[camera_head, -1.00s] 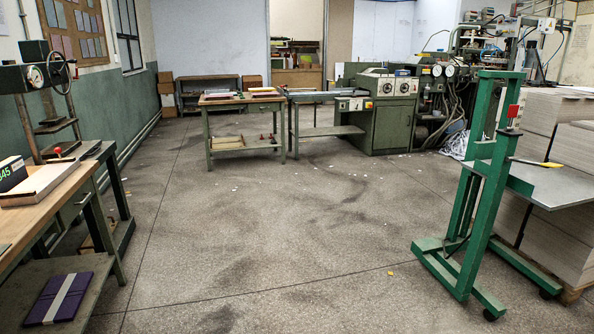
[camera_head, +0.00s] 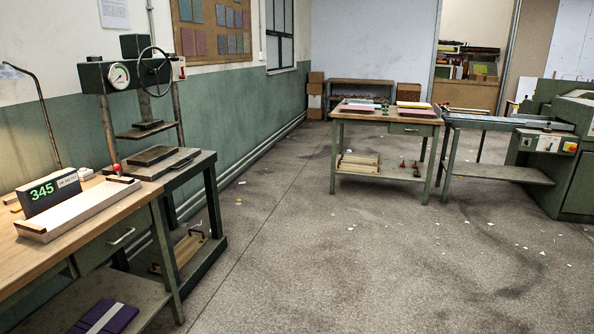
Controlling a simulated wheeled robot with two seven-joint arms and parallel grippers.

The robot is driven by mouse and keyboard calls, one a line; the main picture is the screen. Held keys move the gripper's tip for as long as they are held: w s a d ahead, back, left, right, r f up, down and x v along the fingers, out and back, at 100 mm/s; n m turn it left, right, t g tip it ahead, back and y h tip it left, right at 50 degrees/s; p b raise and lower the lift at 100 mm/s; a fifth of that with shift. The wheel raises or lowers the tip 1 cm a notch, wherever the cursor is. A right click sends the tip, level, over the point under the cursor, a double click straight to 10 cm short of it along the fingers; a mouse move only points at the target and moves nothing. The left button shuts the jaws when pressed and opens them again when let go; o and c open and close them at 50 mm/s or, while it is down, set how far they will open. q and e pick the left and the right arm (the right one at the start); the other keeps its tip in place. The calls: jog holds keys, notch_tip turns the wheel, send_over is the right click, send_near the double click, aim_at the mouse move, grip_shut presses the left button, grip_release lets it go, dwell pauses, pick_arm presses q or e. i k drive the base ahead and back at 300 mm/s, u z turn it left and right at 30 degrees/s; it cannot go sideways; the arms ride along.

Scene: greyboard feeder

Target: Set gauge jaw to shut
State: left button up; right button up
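No gripper of mine shows in the head view. A black box with a green 345 readout (camera_head: 50,192) stands on the wooden workbench (camera_head: 75,228) at the left. In front of it lies a long, pale, tray-like piece (camera_head: 85,207) with a raised rim. A red knob (camera_head: 116,168) stands just behind its far end. I cannot tell which part here is the gauge jaw, or whether it is open or shut.
A green press with a dial (camera_head: 119,75) and handwheel stands beyond the bench against the left wall. A purple bundle (camera_head: 104,317) lies on the bench's lower shelf. A worktable (camera_head: 386,118) and a green machine (camera_head: 561,150) stand farther back.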

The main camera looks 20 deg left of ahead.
aim_at(117, 167)
jog(key=u, duration=0.75)
jog(key=i, duration=1.65)
jog(key=u, duration=1.3)
